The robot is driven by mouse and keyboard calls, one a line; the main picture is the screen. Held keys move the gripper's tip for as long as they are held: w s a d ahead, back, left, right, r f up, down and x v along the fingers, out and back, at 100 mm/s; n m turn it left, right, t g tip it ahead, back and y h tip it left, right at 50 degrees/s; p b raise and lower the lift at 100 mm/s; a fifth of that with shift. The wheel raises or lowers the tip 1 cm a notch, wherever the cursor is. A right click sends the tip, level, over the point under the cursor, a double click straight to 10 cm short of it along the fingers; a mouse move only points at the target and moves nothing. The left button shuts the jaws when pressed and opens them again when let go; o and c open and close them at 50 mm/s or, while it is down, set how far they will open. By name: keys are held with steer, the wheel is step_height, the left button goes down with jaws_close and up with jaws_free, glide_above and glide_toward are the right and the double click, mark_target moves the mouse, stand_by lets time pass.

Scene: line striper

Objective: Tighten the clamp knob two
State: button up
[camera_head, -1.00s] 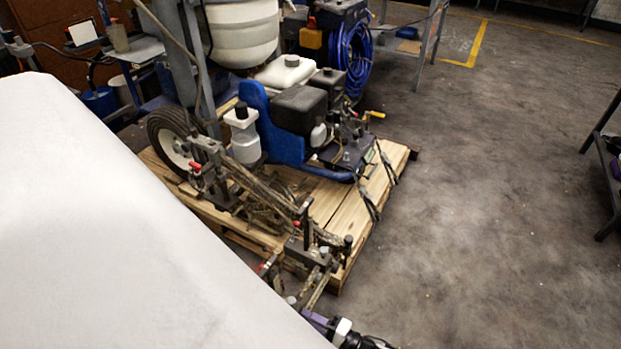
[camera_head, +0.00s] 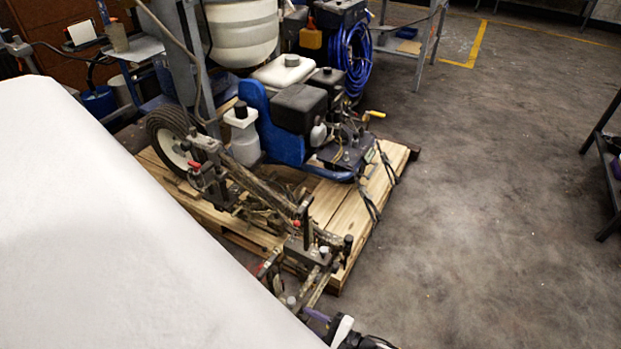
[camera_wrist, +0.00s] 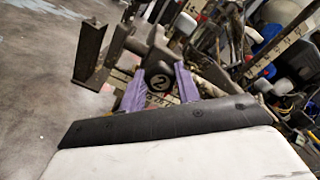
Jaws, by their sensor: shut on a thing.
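Dark brackets and a bar stand behind and left of the knob. In the head view my gripper (camera_head: 318,316) is at the bottom, at the near end of the clamp arm (camera_head: 298,245) of the line striper (camera_head: 258,118). The knob itself cannot be made out there.
The striper stands on a wooden pallet (camera_head: 382,205). A red-handled part (camera_head: 197,166) is farther up its arm. A dark upright post (camera_head: 306,220) rises close to my gripper. Open concrete floor (camera_head: 480,200) lies to the right, with a dark shelf (camera_head: 606,170) at the edge.

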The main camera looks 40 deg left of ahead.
steer(key=shift+w, duration=0.1)
steer(key=o, duration=1)
steer(key=b+v, duration=0.1)
steer(key=v, duration=1.3)
steer(key=shift+a+b, duration=0.1)
steer(key=shift+b, duration=0.2)
steer(key=shift+r, duration=0.15)
